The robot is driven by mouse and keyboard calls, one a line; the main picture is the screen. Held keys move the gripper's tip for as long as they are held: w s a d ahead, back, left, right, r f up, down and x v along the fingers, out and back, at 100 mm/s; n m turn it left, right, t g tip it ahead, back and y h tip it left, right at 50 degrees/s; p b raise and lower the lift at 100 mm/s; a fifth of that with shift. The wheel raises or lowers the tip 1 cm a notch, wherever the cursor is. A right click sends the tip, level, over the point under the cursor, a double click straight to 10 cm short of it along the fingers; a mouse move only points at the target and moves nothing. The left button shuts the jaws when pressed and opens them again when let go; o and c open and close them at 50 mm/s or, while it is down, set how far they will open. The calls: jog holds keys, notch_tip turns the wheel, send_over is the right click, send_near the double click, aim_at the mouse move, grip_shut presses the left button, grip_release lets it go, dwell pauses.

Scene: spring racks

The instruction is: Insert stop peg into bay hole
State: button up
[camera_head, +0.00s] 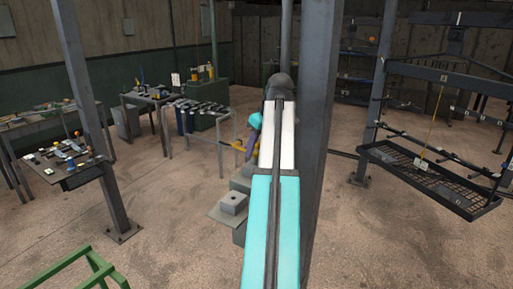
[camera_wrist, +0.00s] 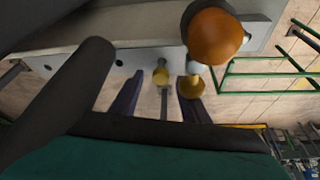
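My gripper (camera_wrist: 160,100) shows in the wrist view as two dark purple fingers with a clear gap between them. A pale beam (camera_wrist: 90,60) with dark round holes lies just beyond; a bay hole (camera_wrist: 119,62) is left of the yellow piece. A second yellow knob (camera_wrist: 193,88) is by the right finger. I cannot tell which piece is the stop peg. In the head view my gripper (camera_head: 245,148) is partly hidden by my arm, near something yellow.
A large orange ball (camera_wrist: 215,37) stands close in the wrist view, with green rails (camera_wrist: 265,75) to the right. In the head view, a grey post (camera_head: 322,110) stands right beside my arm, grey blocks (camera_head: 233,203) sit below, and a hanging mesh tray (camera_head: 430,180) is at right.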

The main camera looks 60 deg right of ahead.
jog(key=shift+s, duration=0.1)
dwell(0.3)
jog(key=b+v, duration=0.4)
jog(key=v, duration=0.9)
jog(key=shift+r, duration=0.4)
jog(key=shift+a, duration=0.1)
dwell(0.5)
